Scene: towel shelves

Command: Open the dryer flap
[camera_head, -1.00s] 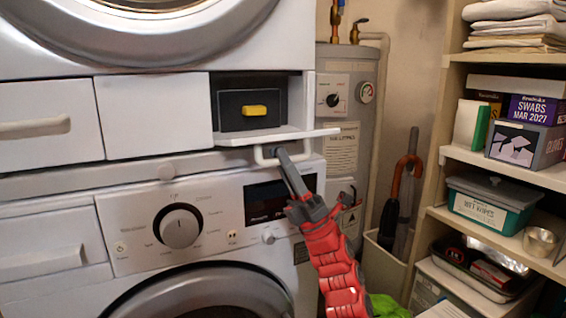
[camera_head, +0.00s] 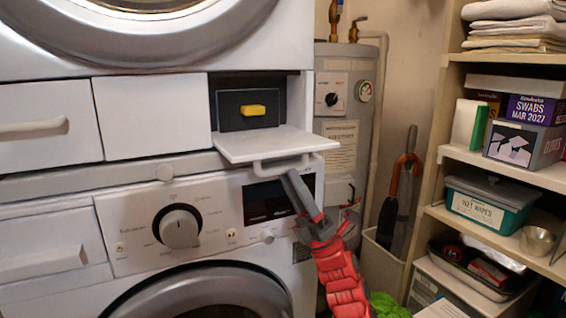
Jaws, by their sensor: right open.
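The dryer flap (camera_head: 272,143) is a white panel on the front of the upper machine. It is folded down and sticks out, sloping slightly toward me. It uncovers a dark recess with a black panel and a yellow block (camera_head: 253,110). A white bar handle (camera_head: 280,167) hangs under the flap's front edge. My right gripper (camera_head: 290,175) reaches up from below, with its fingertips at the handle's right part. It is open; I cannot tell whether it touches the handle. The fingertips are partly hidden at the handle. My left gripper is not in view.
The lower machine's control panel with its dial (camera_head: 179,227) is left of my right arm. A grey tank (camera_head: 345,110) stands behind on the right. Shelves with folded towels (camera_head: 515,25), boxes and a teal tub (camera_head: 490,205) fill the right side.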

